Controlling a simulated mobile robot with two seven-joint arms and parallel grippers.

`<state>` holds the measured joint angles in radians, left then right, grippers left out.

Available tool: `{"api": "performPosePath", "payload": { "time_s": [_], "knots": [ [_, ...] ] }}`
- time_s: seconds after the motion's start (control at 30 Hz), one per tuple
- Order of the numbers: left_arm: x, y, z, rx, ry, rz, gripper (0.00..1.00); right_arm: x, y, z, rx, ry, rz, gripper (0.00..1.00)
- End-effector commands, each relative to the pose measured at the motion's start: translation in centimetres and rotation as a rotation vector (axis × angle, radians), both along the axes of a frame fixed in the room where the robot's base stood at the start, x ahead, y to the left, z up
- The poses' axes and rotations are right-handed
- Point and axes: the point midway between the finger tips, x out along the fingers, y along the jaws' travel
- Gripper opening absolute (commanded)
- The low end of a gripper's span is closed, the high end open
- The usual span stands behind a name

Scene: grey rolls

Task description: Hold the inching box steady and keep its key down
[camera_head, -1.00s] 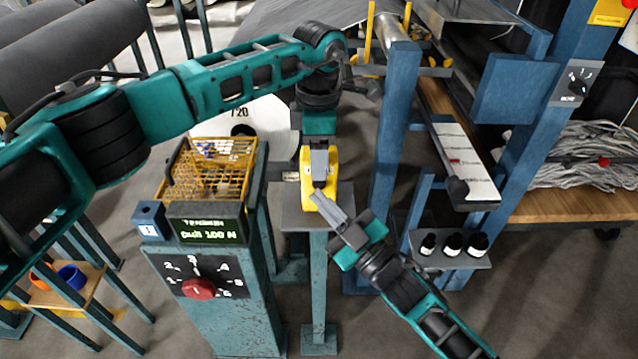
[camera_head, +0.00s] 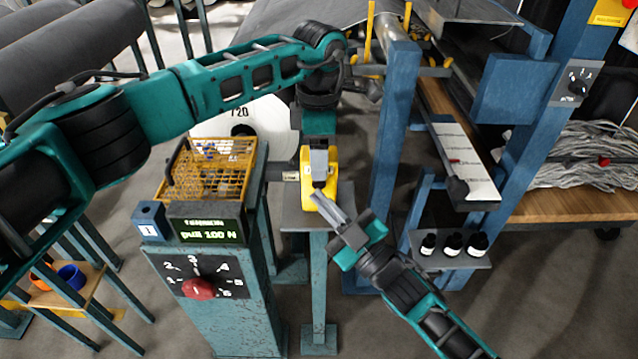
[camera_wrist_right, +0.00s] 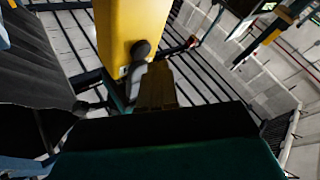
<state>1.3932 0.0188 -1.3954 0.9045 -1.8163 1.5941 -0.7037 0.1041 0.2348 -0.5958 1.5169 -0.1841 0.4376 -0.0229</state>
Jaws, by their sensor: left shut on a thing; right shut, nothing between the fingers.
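The yellow inching box (camera_head: 308,191) stands upright on a small grey pedestal plate (camera_head: 291,218). My left gripper (camera_head: 319,172) comes down from above and is shut on the box's upper part. My right gripper (camera_head: 317,197) is shut and empty, its fingertips at the lower front of the box. In the right wrist view the box (camera_wrist_right: 117,28) fills the top middle. A dark rounded part (camera_wrist_right: 138,48), seemingly the key, shows on it, right by my right fingertips (camera_wrist_right: 154,75). I cannot tell how far the key is pressed.
A console with a red knob (camera_head: 198,288), a green-lit display (camera_head: 208,231) and a yellow wire basket (camera_head: 212,170) stands left. A blue post (camera_head: 394,130) rises close on the right, with a shelf of small black bottles (camera_head: 452,244) beside it.

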Motion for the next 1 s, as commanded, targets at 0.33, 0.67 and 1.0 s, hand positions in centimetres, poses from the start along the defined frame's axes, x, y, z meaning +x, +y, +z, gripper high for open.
{"api": "performPosePath", "payload": {
  "time_s": [0.33,0.67,1.0],
  "knots": [
    [0.02,-0.01,0.07,0.0,-0.001,0.0,0.15,0.31,0.0,0.02,0.0,0.0,0.0,0.0],
    [0.02,-0.01,0.06,0.0,-0.001,0.0,0.15,0.85,0.02,0.05,0.001,-0.001,0.0,0.0],
    [0.02,-0.01,0.06,0.0,-0.001,0.0,0.15,0.99,0.02,0.03,0.0,0.0,0.0,0.0]
  ]
}}
